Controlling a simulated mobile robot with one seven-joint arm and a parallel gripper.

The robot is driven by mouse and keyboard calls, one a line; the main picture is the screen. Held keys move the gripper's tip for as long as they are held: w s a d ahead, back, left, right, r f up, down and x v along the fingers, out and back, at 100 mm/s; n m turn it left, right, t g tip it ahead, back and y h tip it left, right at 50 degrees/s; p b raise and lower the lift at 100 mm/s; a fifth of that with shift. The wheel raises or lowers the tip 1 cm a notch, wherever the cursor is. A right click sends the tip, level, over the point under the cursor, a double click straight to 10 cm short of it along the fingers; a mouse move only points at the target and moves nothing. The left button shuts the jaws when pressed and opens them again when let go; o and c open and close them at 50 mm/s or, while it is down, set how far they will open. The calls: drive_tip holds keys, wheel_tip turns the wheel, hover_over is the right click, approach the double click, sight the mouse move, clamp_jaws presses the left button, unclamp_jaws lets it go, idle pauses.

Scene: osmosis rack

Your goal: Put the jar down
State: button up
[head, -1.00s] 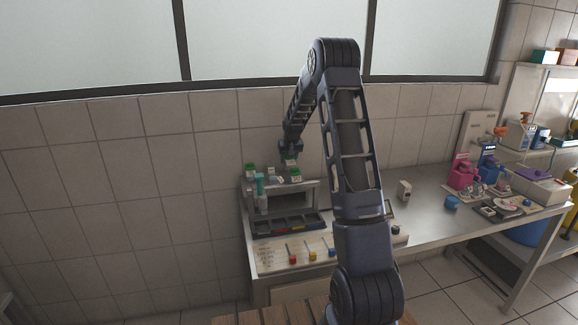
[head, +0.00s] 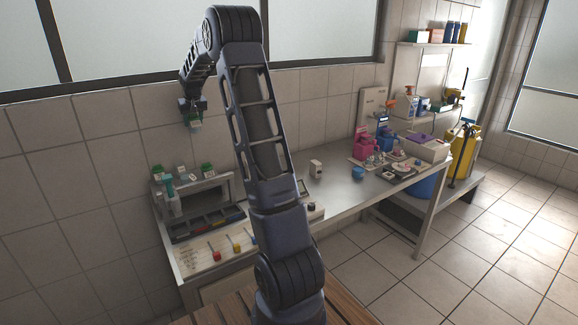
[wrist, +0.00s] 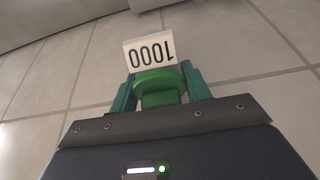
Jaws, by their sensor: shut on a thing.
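My gripper (wrist: 158,92) is shut on a jar's green lid (wrist: 158,78). The held jar carries a white label (wrist: 150,52) reading 1000, upside down in the wrist view. Floor tiles show behind it there. In the head view my gripper (head: 191,110) holds the jar (head: 195,122) in the air above the small metal rack (head: 222,185), in front of the tiled wall. The jar's body is mostly hidden by its label and too small to make out. Two other green-lidded jars, left (head: 157,171) and right (head: 207,170), stand on the rack's top.
The rack stands at the left end of a metal bench (head: 340,205). A small white box (head: 316,167) and blue cup (head: 358,173) stand farther right. Pink jugs (head: 363,147) and a scale crowd the far end. Bench centre is clear.

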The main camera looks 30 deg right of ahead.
drive_tip(key=s+d+f+m+g+h, duration=0.1)
drive_tip(key=s+d+f+m, duration=0.3)
drive_tip(key=d, duration=0.6)
drive_tip(key=s+d+r+m+h, duration=0.1)
drive_tip(key=s+d+m, duration=0.1)
drive_tip(key=s+d, duration=0.65)
drive_tip(key=s+d+f+m+g+h, duration=0.1)
drive_tip(key=s+d+f+m, duration=0.15)
drive_tip(key=d, duration=1.05)
drive_tip(key=s+d+f+m+g+h, duration=0.1)
drive_tip(key=s+d+m, duration=0.4)
drive_tip(key=s+d, duration=0.65)
drive_tip(key=s+d+f+m+g, duration=0.1)
drive_tip(key=s+d+m, duration=0.55)
drive_tip(key=s, duration=0.75)
drive_tip(key=f, duration=0.6)
drive_tip(key=d+f+n, duration=0.1)
drive_tip(key=f, duration=0.6)
drive_tip(key=f+n, duration=0.1)
drive_tip(key=f, duration=0.5)
drive_tip(key=shift+w+d+f+h, duration=0.2)
drive_tip(key=shift+w+f+h, duration=0.05)
drive_tip(key=shift+h, duration=0.05)
drive_tip(key=shift+f, duration=0.15)
drive_tip(key=o, duration=1)
